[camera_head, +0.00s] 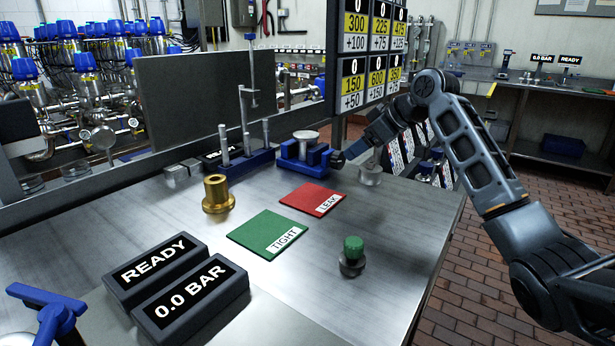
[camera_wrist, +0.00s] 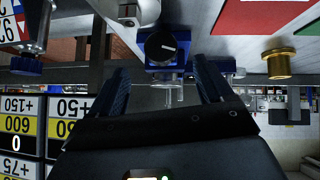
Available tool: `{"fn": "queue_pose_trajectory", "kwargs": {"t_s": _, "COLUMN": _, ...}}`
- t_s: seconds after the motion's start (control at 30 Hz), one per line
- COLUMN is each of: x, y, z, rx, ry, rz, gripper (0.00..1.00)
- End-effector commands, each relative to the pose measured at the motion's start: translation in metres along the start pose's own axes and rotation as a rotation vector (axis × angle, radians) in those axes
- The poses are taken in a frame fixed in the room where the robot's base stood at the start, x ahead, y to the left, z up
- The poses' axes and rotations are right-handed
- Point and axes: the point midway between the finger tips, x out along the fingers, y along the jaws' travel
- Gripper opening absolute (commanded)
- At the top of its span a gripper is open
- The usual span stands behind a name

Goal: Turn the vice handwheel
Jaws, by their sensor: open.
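The blue vice (camera_head: 290,160) stands at the back of the steel bench with a metal part (camera_head: 306,136) upright in its jaws. Its dark round handwheel (camera_head: 338,160) sticks out on the right side, facing my gripper. My gripper (camera_wrist: 163,66) is open, with one finger to each side of the handwheel's line. In the head view my gripper (camera_head: 352,154) is close to the handwheel; whether it touches cannot be told.
A silver fitting (camera_head: 370,173) stands just right of the vice, near my gripper. A board of numbers (camera_head: 368,60) rises behind. A blue stand with posts (camera_head: 245,160), brass fitting (camera_head: 217,196), red mat (camera_head: 313,198), green mat (camera_head: 262,232) and green-capped part (camera_head: 352,256) share the bench.

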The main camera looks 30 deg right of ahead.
Motion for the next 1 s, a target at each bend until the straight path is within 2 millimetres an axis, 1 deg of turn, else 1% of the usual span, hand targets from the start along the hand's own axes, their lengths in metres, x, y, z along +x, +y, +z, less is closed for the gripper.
{"fn": "queue_pose_trajectory", "kwargs": {"t_s": 0.13, "x": 0.014, "y": 0.000, "z": 0.000, "rx": 0.001, "ry": -0.002, "rz": -0.002, "gripper": 0.80}}
{"fn": "queue_pose_trajectory", "kwargs": {"t_s": 0.4, "x": 0.055, "y": 0.000, "z": 0.000, "rx": 0.001, "ry": -0.003, "rz": -0.002, "gripper": 0.80}}
{"fn": "queue_pose_trajectory", "kwargs": {"t_s": 0.5, "x": 0.066, "y": 0.000, "z": 0.000, "rx": 0.001, "ry": -0.002, "rz": -0.002, "gripper": 0.80}}
{"fn": "queue_pose_trajectory", "kwargs": {"t_s": 0.67, "x": 0.075, "y": -0.001, "z": 0.000, "rx": -0.001, "ry": -0.002, "rz": -0.001, "gripper": 0.80}}
{"fn": "queue_pose_trajectory", "kwargs": {"t_s": 0.9, "x": 0.076, "y": -0.001, "z": 0.000, "rx": -0.001, "ry": -0.001, "rz": -0.001, "gripper": 0.80}}
{"fn": "queue_pose_trajectory", "kwargs": {"t_s": 0.93, "x": 0.076, "y": -0.001, "z": 0.000, "rx": -0.001, "ry": -0.001, "rz": -0.001, "gripper": 0.79}}
{"fn": "queue_pose_trajectory", "kwargs": {"t_s": 1.0, "x": 0.076, "y": -0.001, "z": 0.000, "rx": 0.000, "ry": -0.001, "rz": -0.001, "gripper": 0.72}}
